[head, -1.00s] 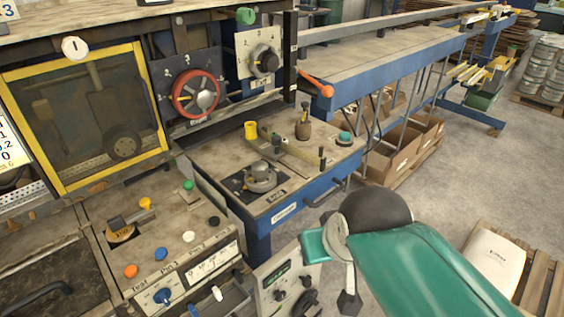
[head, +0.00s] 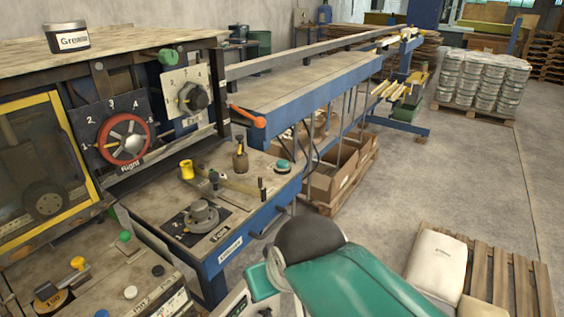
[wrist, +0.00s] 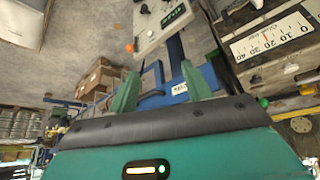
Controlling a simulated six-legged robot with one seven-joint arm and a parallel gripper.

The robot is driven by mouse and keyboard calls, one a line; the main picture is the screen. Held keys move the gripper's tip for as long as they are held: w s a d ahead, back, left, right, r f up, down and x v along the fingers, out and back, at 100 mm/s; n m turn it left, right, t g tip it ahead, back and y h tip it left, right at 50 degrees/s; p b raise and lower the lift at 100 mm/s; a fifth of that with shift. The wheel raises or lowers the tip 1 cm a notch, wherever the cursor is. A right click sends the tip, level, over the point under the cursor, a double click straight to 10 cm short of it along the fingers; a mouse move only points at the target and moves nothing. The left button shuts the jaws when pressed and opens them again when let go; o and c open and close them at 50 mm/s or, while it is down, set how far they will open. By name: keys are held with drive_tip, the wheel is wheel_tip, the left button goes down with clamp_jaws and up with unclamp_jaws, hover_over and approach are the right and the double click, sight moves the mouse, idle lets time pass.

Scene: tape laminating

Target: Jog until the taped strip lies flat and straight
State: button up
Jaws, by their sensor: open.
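The taped strip cannot be made out in either view. The laminating machine stands at the left of the head view, with a yellow-framed window (head: 50,203), a red handwheel labelled "Right" (head: 124,139) and a grey dial (head: 192,97). In the head view my green arm is at bottom centre; the fingertips are hidden there.
Cardboard boxes (head: 330,180) sit under the long bench. A pallet with a white sack (head: 437,268) is at right; open floor lies beyond.

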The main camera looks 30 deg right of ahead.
clamp_jaws()
idle(1.6)
